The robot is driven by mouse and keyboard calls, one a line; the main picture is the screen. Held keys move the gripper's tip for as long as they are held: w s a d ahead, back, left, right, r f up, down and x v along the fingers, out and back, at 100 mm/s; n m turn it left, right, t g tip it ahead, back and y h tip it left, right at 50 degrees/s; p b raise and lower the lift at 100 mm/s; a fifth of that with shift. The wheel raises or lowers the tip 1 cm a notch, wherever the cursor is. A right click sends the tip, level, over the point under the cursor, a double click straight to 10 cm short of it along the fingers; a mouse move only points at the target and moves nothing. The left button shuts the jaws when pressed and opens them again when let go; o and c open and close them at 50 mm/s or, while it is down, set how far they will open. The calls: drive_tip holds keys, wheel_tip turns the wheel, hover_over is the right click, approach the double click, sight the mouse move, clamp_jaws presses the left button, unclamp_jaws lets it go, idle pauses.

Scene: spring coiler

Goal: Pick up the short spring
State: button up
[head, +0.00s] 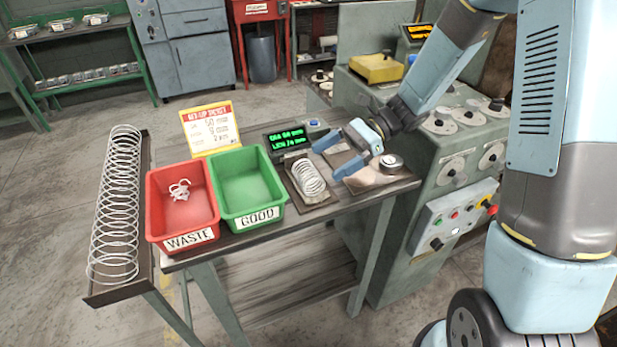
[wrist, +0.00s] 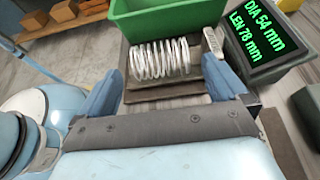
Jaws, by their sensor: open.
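The short spring (head: 308,178) is a pale wire coil lying on a flat plate right of the green bin. In the wrist view the short spring (wrist: 160,60) lies crosswise just beyond my fingers, between their tips in the picture. My gripper (head: 332,159) has blue fingers, open and empty, just right of the spring. In the wrist view my gripper (wrist: 162,70) has its fingers spread wide to either side of the spring, and a gap shows between the palm and the coil.
The red WASTE bin (head: 182,208) holds scrap wire; the green GOOD bin (head: 247,190) is empty. A long spring (head: 117,205) lies in a trough at the left. A green-lit display (wrist: 262,38) reads DIA 54 mm, LEN 78 mm. A small round piece (head: 391,162) sits at the right.

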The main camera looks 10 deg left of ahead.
sight(298, 178)
drive_tip(key=x, duration=0.9)
drive_tip(key=shift+s+a+f, duration=0.2)
drive_tip(key=shift+a, duration=0.1)
drive_tip(key=c, duration=0.9)
drive_tip(key=shift+r, duration=0.15)
